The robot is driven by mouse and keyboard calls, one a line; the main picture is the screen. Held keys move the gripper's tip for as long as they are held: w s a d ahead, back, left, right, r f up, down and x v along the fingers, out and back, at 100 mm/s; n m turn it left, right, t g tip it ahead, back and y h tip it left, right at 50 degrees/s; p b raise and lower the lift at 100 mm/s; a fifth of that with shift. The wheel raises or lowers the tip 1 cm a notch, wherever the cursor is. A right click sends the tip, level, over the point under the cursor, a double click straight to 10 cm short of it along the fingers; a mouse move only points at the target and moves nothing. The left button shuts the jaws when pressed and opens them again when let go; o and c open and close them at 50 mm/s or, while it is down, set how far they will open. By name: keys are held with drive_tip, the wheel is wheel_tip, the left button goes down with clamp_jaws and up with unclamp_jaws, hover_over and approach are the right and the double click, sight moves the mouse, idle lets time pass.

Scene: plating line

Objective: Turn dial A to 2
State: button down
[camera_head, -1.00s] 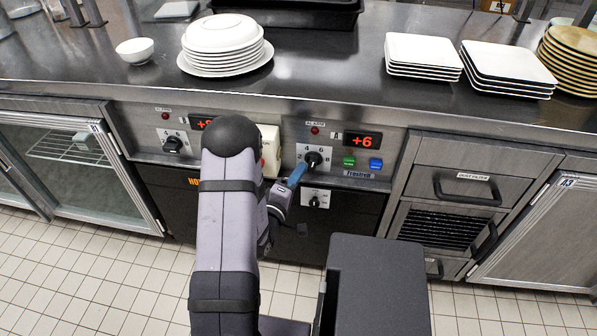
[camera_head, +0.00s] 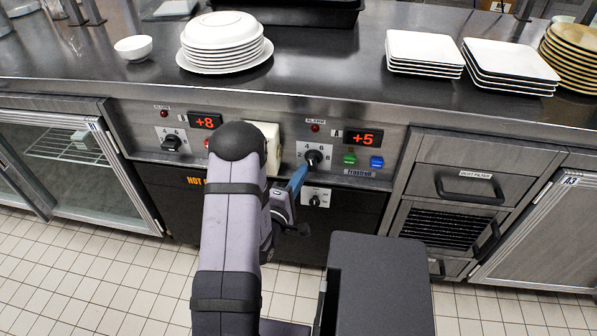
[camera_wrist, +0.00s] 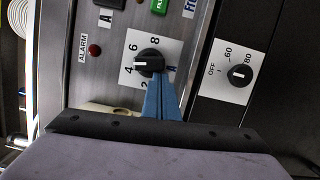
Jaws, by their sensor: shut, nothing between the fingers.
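Dial A (camera_head: 313,159) is a black knob on a white plate marked 2, 4, 6, 8, on the right control panel. It also shows in the wrist view (camera_wrist: 149,63), where the panel carries the letter A. Its white pointer mark there points left, near the 4. My gripper (camera_head: 302,169) has blue fingers, shut with nothing between them. In the wrist view the fingertips (camera_wrist: 157,78) are at the knob's lower edge, touching or very close; I cannot tell which.
A smaller knob (camera_head: 315,201), marked OFF, 60 and 80 in the wrist view, sits below the dial. Green (camera_head: 349,160) and blue (camera_head: 376,163) buttons are to the right. A cream box (camera_head: 268,143) is left of the dial. Plates (camera_head: 424,54) stand on the counter above.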

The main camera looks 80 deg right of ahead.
drive_tip(key=shift+s+f+b, duration=0.2)
drive_tip(key=shift+s+f, duration=0.1)
drive_tip(key=shift+s, duration=0.2)
drive_tip(key=shift+s+f+b, duration=0.15)
drive_tip(key=shift+s+f, duration=0.15)
drive_tip(key=shift+s, duration=0.75)
drive_tip(key=shift+n, duration=0.4)
drive_tip(key=shift+a, duration=0.1)
idle(0.5)
